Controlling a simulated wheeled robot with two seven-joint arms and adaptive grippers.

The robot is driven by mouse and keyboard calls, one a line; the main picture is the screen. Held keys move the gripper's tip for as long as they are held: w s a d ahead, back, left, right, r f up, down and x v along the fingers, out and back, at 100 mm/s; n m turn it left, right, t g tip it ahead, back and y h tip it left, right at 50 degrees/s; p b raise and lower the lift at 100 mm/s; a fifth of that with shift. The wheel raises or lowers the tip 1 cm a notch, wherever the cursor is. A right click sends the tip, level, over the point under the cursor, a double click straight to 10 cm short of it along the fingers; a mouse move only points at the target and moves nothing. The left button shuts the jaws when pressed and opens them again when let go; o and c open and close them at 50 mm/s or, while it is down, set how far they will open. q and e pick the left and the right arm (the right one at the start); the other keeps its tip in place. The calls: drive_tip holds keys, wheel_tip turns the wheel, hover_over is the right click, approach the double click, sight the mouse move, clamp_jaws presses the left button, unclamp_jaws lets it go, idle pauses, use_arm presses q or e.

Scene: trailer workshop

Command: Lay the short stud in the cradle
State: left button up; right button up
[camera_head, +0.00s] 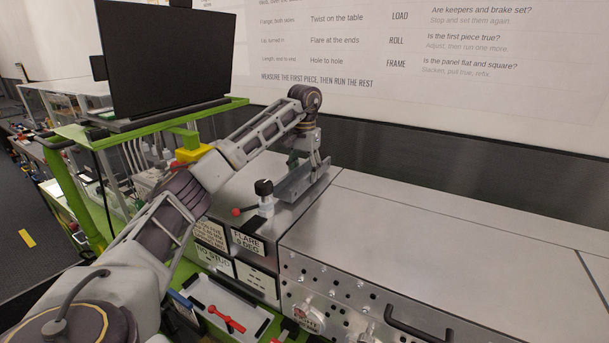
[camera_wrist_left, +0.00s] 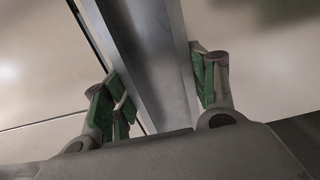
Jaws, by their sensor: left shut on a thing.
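The short stud (camera_head: 303,182) is a grey metal channel over the metal top behind a black-knobbed post. My left gripper (camera_head: 299,160) reaches down on it from above. In the left wrist view the green-padded fingers of my gripper (camera_wrist_left: 162,92) stand on both sides of the stud (camera_wrist_left: 150,50), shut on it. I cannot tell whether the stud touches the surface below. I cannot make out the cradle for certain; the stud and gripper may cover part of it. My right gripper is not in view.
A post with a black knob (camera_head: 264,188) and a red-ball lever (camera_head: 237,212) stands in front of the stud. A "FLARE 0 DEG" label (camera_head: 247,242) is below. A black monitor (camera_head: 165,55) stands at the left. The metal top (camera_head: 440,235) at the right is clear.

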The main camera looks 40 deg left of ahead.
use_arm(q)
drive_tip(key=shift+f, duration=0.55)
drive_tip(key=shift+f, duration=0.1)
drive_tip(key=o, duration=1.2)
drive_tip(key=shift+r, duration=0.25)
drive_tip(key=shift+r, duration=5.85)
drive_tip(key=shift+o, duration=0.6)
